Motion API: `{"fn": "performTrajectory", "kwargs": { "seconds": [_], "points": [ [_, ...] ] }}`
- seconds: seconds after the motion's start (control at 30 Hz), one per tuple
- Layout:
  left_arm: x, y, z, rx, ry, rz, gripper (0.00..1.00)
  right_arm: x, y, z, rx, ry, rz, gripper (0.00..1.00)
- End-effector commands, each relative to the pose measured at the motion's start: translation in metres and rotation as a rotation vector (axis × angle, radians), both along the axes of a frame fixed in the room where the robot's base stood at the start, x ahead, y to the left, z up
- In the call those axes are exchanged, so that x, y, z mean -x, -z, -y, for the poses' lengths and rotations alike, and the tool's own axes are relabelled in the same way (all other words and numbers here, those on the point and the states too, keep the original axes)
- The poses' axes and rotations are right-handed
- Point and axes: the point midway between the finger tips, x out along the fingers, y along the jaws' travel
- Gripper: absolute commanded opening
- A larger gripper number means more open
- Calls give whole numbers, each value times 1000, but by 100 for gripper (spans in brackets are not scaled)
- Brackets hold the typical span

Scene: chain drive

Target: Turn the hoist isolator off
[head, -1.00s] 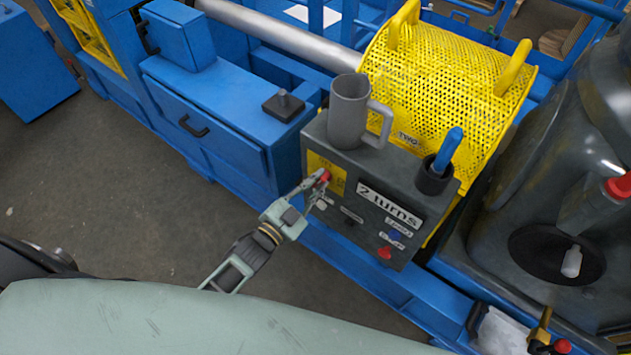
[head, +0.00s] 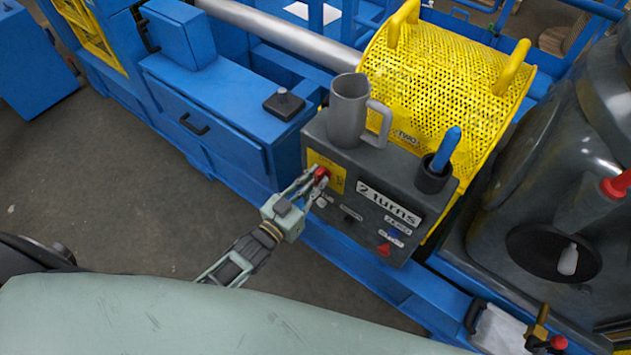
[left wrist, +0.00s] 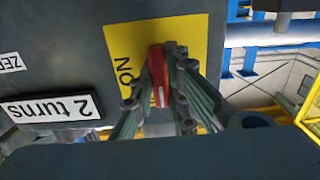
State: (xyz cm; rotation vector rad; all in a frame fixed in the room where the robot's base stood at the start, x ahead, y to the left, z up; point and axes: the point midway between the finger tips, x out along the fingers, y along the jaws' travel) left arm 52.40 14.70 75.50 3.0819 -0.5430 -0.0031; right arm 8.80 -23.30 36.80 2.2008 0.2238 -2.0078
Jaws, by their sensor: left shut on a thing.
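The hoist isolator is a red handle (head: 321,174) on a yellow plate (head: 338,180) at the left of the grey control box's front. In the left wrist view the handle (left wrist: 157,72) stands nearly upright in the picture, with a pale mark near its lower end. The word ON reads upside down on the plate (left wrist: 190,30), left of the handle. My left gripper (head: 314,183) is shut on the red handle, with its fingers (left wrist: 160,95) on either side. The fingers hide part of the plate and any other marking there. My right gripper is out of view.
The control box (head: 345,228) carries a "2 turns" label (head: 389,206), small buttons, a grey mug (head: 347,112) and a cup (head: 432,178) holding a blue-handled object. A yellow perforated guard (head: 440,85) stands behind. Open floor (head: 130,215) lies to the left.

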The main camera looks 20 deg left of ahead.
Motion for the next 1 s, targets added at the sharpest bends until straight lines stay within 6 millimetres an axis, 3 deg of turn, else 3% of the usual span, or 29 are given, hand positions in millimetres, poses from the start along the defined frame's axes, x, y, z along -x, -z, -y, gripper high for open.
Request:
{"fn": "performTrajectory", "kwargs": {
  "seconds": [0.3, 0.33, 0.53, 0.83, 1.0],
  "points": [
    [1, 1, 0, 5, 0, -5, 0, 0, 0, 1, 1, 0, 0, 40],
    [1, 1, 0, 5, 0, -5, 16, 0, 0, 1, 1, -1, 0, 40],
    [1, 1, 0, 4, 0, -4, 33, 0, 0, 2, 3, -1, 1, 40],
    [1, 0, 0, 2, 0, -2, 33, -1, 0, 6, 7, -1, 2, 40],
    [16, 1, -6, 2, 0, -4, 33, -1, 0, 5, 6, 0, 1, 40]
  ]
}}
